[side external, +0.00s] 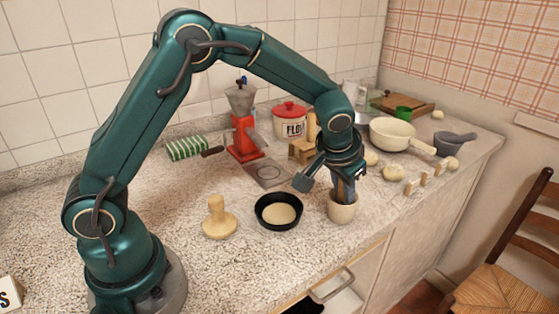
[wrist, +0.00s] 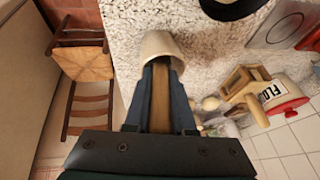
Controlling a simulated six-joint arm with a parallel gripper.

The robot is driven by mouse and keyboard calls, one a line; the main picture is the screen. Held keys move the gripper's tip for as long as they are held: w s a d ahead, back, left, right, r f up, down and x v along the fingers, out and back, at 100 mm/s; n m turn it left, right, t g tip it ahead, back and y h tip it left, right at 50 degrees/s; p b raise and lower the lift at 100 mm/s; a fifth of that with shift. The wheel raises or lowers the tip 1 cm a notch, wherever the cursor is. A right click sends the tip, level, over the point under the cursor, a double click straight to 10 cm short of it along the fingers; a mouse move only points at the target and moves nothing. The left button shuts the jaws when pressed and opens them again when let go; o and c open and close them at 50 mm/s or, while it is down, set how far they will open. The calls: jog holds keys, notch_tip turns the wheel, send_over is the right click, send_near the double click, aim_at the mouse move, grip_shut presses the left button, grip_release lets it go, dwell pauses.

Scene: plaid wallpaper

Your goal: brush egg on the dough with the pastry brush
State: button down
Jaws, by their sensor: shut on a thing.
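The dough (side external: 280,214) is a pale round disc lying in a small black pan (side external: 262,219) near the front of the counter. A cream cup (side external: 342,211) stands just right of the pan, close to the counter's front edge. My gripper (side external: 344,193) points down with its fingertips at the cup's mouth. It is shut on the brown wooden pastry brush (wrist: 160,97), which shows between the fingers in the wrist view and runs into the cup (wrist: 160,46). The bristles and the cup's contents are hidden. The pan (wrist: 232,9) is partly cut off at the wrist view's top edge.
A wooden stamp-like tool (side external: 218,221) stands left of the pan. A chair (side external: 515,250) stands beyond the counter.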

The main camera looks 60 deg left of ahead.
jog(key=shift+r, duration=3.3)
